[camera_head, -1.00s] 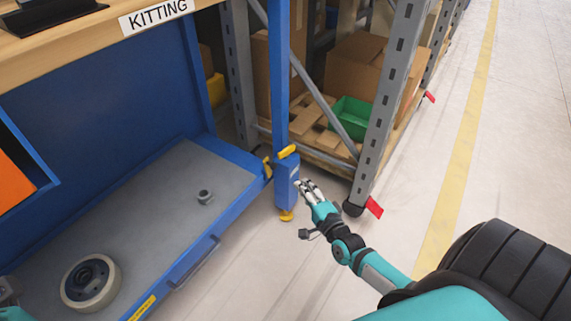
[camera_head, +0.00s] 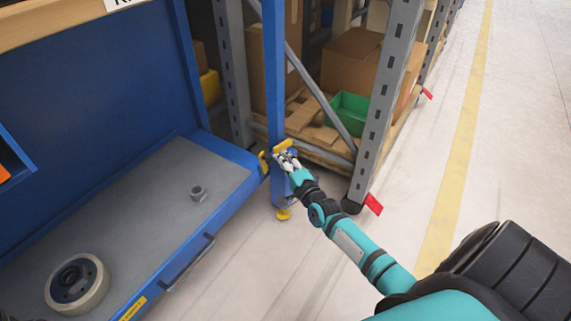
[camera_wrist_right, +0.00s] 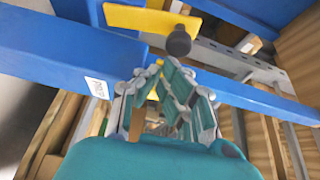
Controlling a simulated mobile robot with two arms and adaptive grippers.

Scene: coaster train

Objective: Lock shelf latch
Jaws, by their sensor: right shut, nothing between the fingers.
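The shelf latch has a yellow lever (camera_head: 282,146) at the blue post (camera_head: 275,75) beside the shelf's back right corner. In the right wrist view the yellow lever (camera_wrist_right: 140,19) lies across the top, with a black knob (camera_wrist_right: 179,41) at its right part. The grey shelf (camera_head: 150,205) has a blue rim. My right gripper (camera_head: 284,157) is at the post, close below the lever. Its fingers (camera_wrist_right: 162,68) are shut and empty, just below the knob in the wrist view. I cannot tell whether they touch it. My left gripper is not in view.
A grey rack upright (camera_head: 385,105) with a red floor tag (camera_head: 373,203) stands right of my arm. A green bin (camera_head: 348,113) and cartons are behind. The floor to the right is clear.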

